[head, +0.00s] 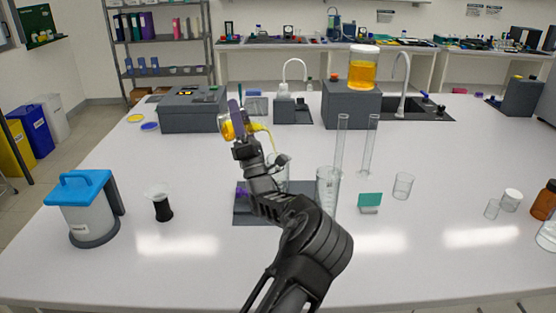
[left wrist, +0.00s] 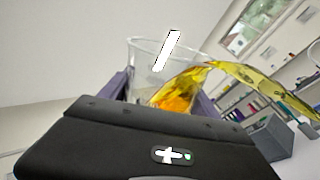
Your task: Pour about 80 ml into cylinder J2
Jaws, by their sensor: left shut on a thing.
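My left gripper (head: 238,126) is shut on a tilted clear glass beaker (head: 228,130) with yellow-orange liquid. In the left wrist view the beaker (left wrist: 150,60) sits between purple finger pads, and a yellow stream (left wrist: 262,82) leaves its lip to the right. In the head view the stream (head: 268,132) curves down toward a clear glass vessel (head: 281,174) behind my arm; I cannot see its level. Another clear glass (head: 327,186) stands just right of my arm. Two tall thin cylinders (head: 341,145) (head: 370,145) stand behind it. No label J2 is readable. My right gripper is not in view.
A dark flat platform (head: 243,213) lies partly under my arm. A green card (head: 369,200) and small glass (head: 403,186) stand to the right. A blue-lidded container (head: 82,205) and black-based flask (head: 162,205) stand left. A jar of orange liquid (head: 363,70) tops a grey box (head: 350,104).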

